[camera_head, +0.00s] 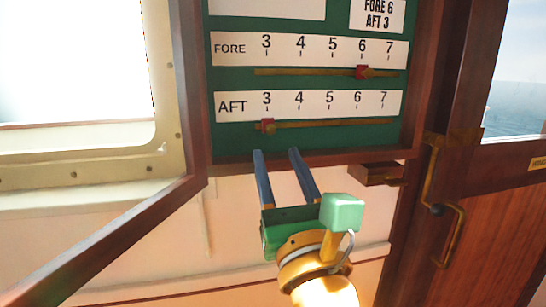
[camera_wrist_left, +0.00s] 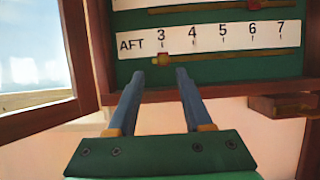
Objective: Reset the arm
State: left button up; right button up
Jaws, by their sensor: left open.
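My left gripper (camera_head: 275,152) comes up from the bottom of the head view, its two blue fingers apart and empty. The fingertips are in front of the lower edge of a green board. In the left wrist view the gripper (camera_wrist_left: 160,75) also shows open, with the left fingertip just below the AFT slider. The red AFT slider (camera_head: 267,126) stands at 3 on its brass rail. The red FORE slider (camera_head: 362,72) stands at 6. A card (camera_head: 376,14) reads FORE 6, AFT 3. My right gripper is not in view.
The board has a wooden frame (camera_head: 192,80), with a wooden door or cover edge slanting down to the left. A small wooden block (camera_head: 378,174) juts out under the board on the right. A wooden door with a brass handle (camera_head: 452,235) is at the right.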

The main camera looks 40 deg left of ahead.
pick_arm(q)
jog(key=shift+s+d+f, duration=0.2)
jog(key=shift+s+d, duration=0.2)
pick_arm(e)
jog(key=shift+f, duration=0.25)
pick_arm(q)
jog(key=shift+a, duration=0.1)
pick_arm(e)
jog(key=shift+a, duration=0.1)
